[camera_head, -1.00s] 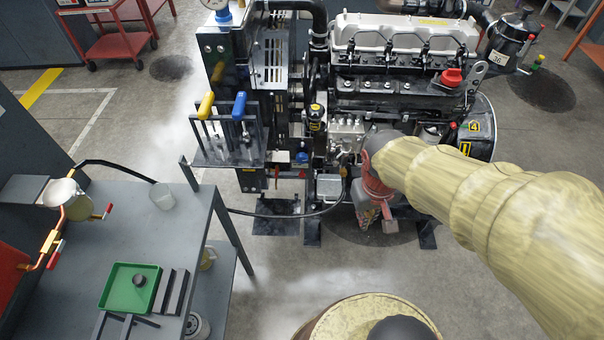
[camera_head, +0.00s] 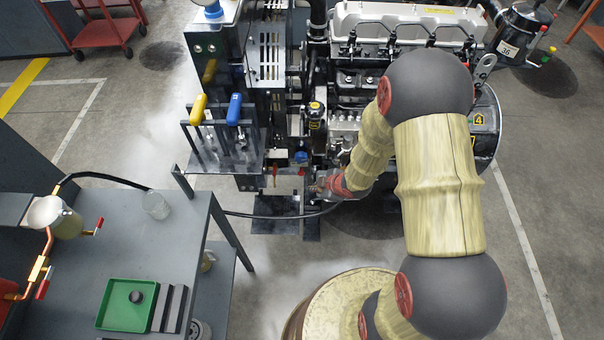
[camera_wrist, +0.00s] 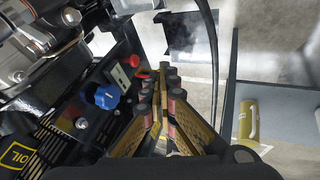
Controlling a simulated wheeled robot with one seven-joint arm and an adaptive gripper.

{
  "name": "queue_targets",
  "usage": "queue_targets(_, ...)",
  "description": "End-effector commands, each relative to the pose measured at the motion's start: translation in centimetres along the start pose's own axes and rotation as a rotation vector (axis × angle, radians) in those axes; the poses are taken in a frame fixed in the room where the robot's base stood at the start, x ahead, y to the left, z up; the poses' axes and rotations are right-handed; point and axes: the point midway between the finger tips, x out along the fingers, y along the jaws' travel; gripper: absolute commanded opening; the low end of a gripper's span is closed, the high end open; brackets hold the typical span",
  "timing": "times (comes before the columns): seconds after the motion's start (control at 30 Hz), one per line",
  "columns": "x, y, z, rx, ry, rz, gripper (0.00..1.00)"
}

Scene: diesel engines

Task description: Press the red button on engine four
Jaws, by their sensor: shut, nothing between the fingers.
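The engine (camera_head: 400,22) stands at the back centre, with a yellow "4" label (camera_head: 478,119) on its right end. The blue knob also shows in the head view (camera_head: 301,157). My gripper (camera_wrist: 166,72) is shut and empty, its tips a little right of the red part; contact cannot be told. In the head view my gripper (camera_head: 318,187) is low in front of the engine's left side, partly hidden by my wrist.
A grey table (camera_head: 95,250) with a green tray (camera_head: 127,305) stands at lower left. A black hose (camera_head: 270,215) runs from it toward the engine. Yellow (camera_head: 198,108) and blue (camera_head: 234,108) handled levers stand left of the engine. Floor is open at right.

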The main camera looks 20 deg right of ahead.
Motion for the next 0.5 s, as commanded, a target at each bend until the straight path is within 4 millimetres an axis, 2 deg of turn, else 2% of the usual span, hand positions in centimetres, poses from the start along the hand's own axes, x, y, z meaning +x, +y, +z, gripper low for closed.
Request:
queue_targets(0.1,-0.04,0.49,-1.05,-0.035,0.039,0.021,0.0)
queue_targets(0.5,0.05,0.56,-1.08,-0.048,0.039,0.023,0.0)
